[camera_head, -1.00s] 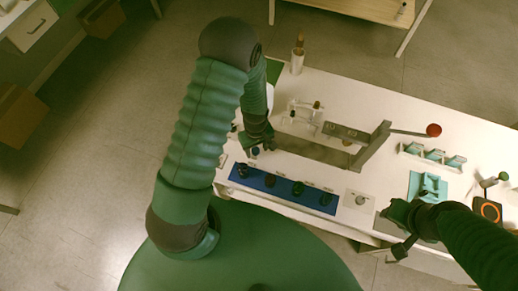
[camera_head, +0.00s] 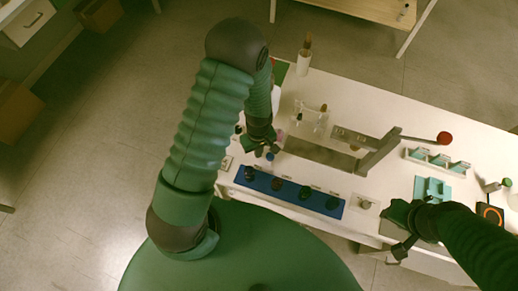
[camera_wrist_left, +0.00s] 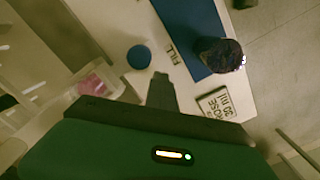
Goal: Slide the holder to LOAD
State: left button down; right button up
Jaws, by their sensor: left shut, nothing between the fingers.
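My left gripper (camera_head: 266,149) is over the near left part of the white table, shut and empty. In the left wrist view its shut fingertips (camera_wrist_left: 160,85) point at the table beside a round blue knob (camera_wrist_left: 139,57). The knob also shows next to the gripper in the head view (camera_head: 270,156). They look close; I cannot tell whether they touch. A FILL label (camera_wrist_left: 170,53) lies just right of the knob. A clear holder with something pink (camera_wrist_left: 92,85) shows at the wrist view's left, partly hidden by my gripper. No LOAD label is readable. My right gripper (camera_head: 402,228) is near the table's front edge.
A blue strip (camera_head: 292,193) with several dark bottles lies along the front edge. A ROSE 30 ml card (camera_wrist_left: 213,102) lies near it. A grey press with a red-ball lever (camera_head: 444,138) stands mid-table. A teal tray (camera_head: 432,190) is at the right.

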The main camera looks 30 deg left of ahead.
pick_arm(q)
jog(key=shift+d+r, duration=0.1)
jog(key=shift+d, duration=0.4)
jog(key=shift+w+d+r, duration=0.15)
jog(key=shift+w+d, duration=0.25)
jog(key=shift+d, duration=0.2)
jog(key=shift+a, duration=0.65)
jog(key=c, duration=1.8)
grip_release()
jog(key=shift+a, duration=0.2)
jog(key=o, duration=0.5)
jog(key=shift+d, duration=0.35)
jog(key=shift+o, duration=1)
jog(key=shift+d, duration=0.25)
jog(key=shift+a+r, duration=0.25)
notch_tip(320, 180, up, 16)
jog(key=p, duration=0.1)
jog(key=shift+d, duration=0.25)
pick_arm(e)
jog(key=shift+d+r, duration=0.4)
jog(key=shift+d, duration=0.35)
pick_arm(q)
jog(key=shift+r, duration=0.1)
